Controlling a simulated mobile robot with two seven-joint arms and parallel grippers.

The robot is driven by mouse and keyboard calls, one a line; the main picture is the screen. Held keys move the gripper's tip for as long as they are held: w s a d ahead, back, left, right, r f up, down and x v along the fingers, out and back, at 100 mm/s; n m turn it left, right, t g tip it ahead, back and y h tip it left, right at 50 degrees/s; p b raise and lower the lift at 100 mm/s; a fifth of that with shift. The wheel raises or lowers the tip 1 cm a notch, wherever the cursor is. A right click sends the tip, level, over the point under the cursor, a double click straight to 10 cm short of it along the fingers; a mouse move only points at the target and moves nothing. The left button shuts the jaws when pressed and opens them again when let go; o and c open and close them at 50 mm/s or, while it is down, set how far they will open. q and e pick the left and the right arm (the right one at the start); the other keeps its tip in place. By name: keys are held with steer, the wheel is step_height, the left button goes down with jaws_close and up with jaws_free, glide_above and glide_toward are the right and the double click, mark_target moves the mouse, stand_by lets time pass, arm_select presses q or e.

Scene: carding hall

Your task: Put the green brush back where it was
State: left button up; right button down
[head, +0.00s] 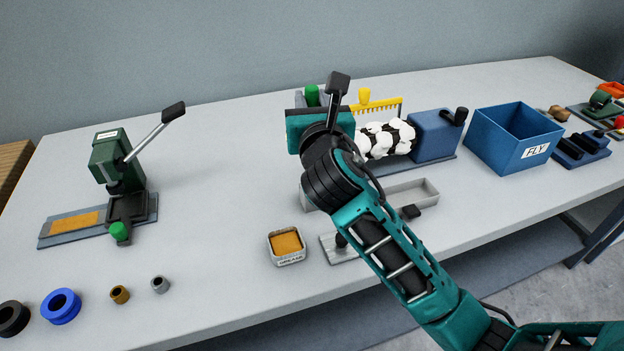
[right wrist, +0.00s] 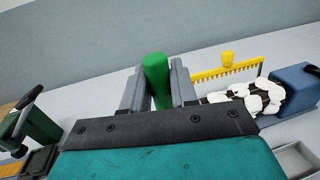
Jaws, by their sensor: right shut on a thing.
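The green brush (right wrist: 157,80) stands between the two grey fingers of my right gripper (right wrist: 158,92), which is shut on it. In the head view only the top of the brush's green handle (head: 312,93) shows above my teal gripper body; its lower part is hidden there. The gripper is to the left of the roller (head: 385,140) with white fluff and the yellow comb (head: 364,96). Whether the brush touches the bench cannot be seen. My left gripper is not in view.
A grey tray (head: 425,193) lies partly behind my right arm, with a grease tin (head: 286,246) in front. A blue FLY box (head: 490,140) stands right of the roller's blue housing (head: 432,138). A green lever press (head: 110,160) stands left. The bench (head: 220,170) between is clear.

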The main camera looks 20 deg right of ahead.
step_height(320, 180, down, 15)
steer(key=b, duration=0.2)
steer(key=shift+f+b, duration=0.1)
steer(key=shift+b, duration=0.3)
steer(key=c, duration=1.3)
jaws_free()
steer(key=shift+f, duration=0.1)
steer(key=shift+c, duration=0.2)
steer(key=o, duration=0.5)
steer(key=shift+c, duration=0.2)
steer(key=shift+r, duration=0.2)
